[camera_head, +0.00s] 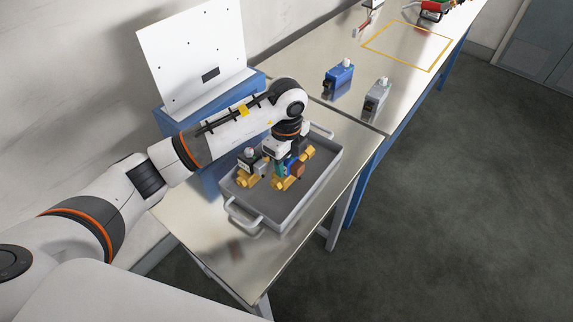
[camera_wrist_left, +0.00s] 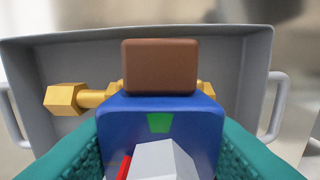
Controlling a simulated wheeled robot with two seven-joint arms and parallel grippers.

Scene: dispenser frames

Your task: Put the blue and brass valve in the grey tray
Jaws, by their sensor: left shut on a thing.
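My left gripper (camera_head: 289,156) reaches down over the grey tray (camera_head: 290,207) and is shut on the blue and brass valve (camera_head: 281,183). In the left wrist view, the teal finger pads (camera_wrist_left: 160,145) press on both sides of its blue body (camera_wrist_left: 160,108), with a brown block at its far side. Brass shows on both sides of that block, ending left in a hexagonal fitting. The valve is within the tray's outline; I cannot tell whether it touches the floor. The tray's walls (camera_wrist_left: 30,75) surround it in the wrist view. My right gripper is not in view.
Another brass-fitted valve (camera_head: 247,181) with a pale top is in the tray, left of the held one. A white panel (camera_head: 195,55) stands behind. A blue device (camera_head: 338,77) and a grey device (camera_head: 377,97) stand on the farther table beside a yellow outline (camera_head: 375,50).

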